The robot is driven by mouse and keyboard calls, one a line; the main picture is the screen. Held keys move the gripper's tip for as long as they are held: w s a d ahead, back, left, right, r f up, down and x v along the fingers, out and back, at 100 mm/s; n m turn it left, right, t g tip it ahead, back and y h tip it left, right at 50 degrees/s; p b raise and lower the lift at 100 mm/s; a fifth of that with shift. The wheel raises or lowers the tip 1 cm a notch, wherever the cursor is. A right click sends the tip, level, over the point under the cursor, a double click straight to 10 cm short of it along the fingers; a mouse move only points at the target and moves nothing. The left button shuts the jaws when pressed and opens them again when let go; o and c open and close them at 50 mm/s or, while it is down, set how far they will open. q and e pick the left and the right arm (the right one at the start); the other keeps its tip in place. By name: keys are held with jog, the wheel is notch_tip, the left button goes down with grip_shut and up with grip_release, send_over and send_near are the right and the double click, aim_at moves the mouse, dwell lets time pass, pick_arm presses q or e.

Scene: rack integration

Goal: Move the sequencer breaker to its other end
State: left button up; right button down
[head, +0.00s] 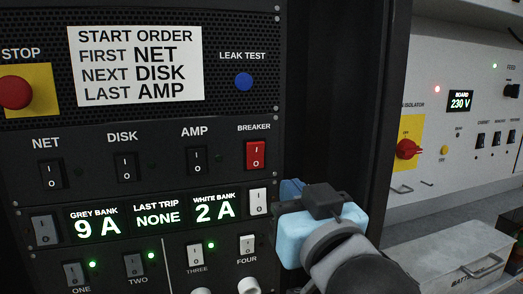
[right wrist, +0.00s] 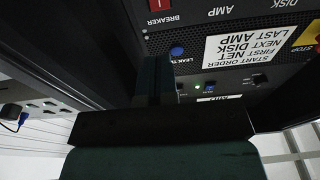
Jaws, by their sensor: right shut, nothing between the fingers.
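The sequencer breaker is a red rocker (head: 255,155) under the label BREAKER, at the right end of the NET, DISK, AMP row. It is marked I at the top and O at the bottom; which end is pressed in I cannot tell for sure. In the right wrist view, which is upside down, part of the red rocker (right wrist: 160,4) shows at the top edge. My right gripper (head: 291,188) is shut and empty, below and right of the breaker, apart from it. Its fingers also show in the right wrist view (right wrist: 155,82). My left gripper is out of view.
A white rocker (head: 258,202) sits right below the breaker, close to my right gripper. The AMP rocker (head: 196,161) is to its left and the blue LEAK TEST button (head: 244,82) above. The dark rack frame (head: 325,100) stands right of the panel.

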aim_at(257, 146)
jog(key=p+x, duration=0.1)
jog(key=x, duration=1.2)
jog(key=shift+r, duration=0.1)
jog(key=shift+w+a, duration=0.15)
jog(key=shift+w, duration=0.3)
